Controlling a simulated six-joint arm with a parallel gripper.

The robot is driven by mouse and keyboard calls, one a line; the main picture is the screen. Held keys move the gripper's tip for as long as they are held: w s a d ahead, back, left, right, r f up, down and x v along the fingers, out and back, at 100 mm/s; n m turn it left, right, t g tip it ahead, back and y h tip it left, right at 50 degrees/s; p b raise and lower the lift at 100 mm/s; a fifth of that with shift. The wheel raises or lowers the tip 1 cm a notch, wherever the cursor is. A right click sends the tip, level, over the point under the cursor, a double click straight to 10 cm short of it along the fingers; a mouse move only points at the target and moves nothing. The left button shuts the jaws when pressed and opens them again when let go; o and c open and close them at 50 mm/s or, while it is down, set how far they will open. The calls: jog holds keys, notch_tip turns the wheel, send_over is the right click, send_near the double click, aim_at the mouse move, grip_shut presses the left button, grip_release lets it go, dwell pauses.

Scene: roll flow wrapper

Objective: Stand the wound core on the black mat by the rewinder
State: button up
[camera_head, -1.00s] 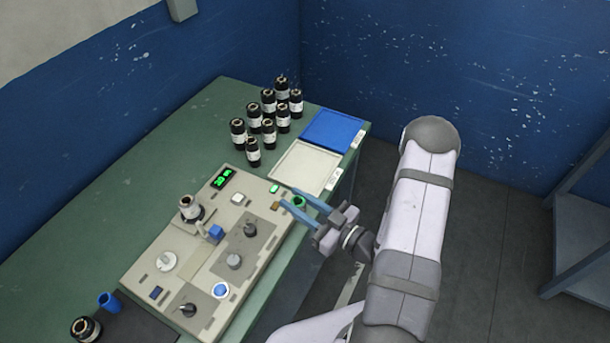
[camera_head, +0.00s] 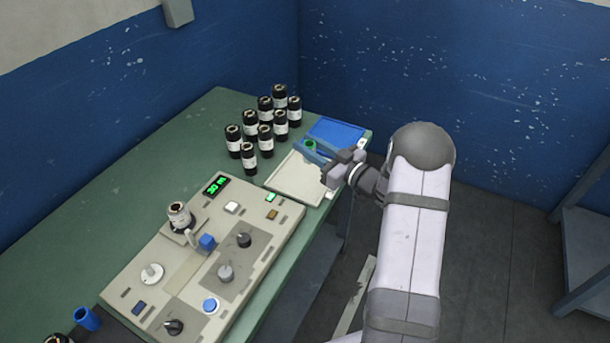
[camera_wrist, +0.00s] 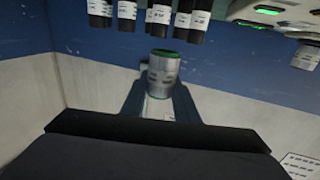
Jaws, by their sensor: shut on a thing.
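My gripper (camera_head: 318,154) is shut on a green-rimmed core (camera_head: 311,145), over the far right end of the bench by the trays. In the wrist view the core (camera_wrist: 160,72) is a silver-grey cylinder with dark print and a green top rim, held roughly upright between the fingers. The rewinder (camera_head: 225,262) is a beige panel with a green display, knobs and buttons. A roll with a brown core end (camera_head: 180,217) stands on its spindle. The black mat is at most a sliver at the bottom left edge of the head view, so its surface is hidden.
Several black rolls with white labels (camera_head: 265,140) stand just left of my gripper. A white tray (camera_head: 290,180) and a blue tray (camera_head: 345,137) lie at the bench's right end. A blue cup (camera_head: 87,318) stands lower left. The bench (camera_head: 90,205) behind the rewinder is clear.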

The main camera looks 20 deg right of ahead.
jog(key=shift+f+p, duration=0.65)
jog(key=shift+f, duration=4.35)
jog(key=shift+f, duration=0.2)
jog(key=o, duration=1.1)
jog(key=shift+r, duration=0.1)
jog(key=shift+r, duration=0.15)
jog(key=b+v, duration=0.2)
jog(key=v, duration=0.9)
jog(key=shift+o, duration=0.6)
jog(key=shift+s+d, duration=0.25)
jog(key=shift+s, duration=0.25)
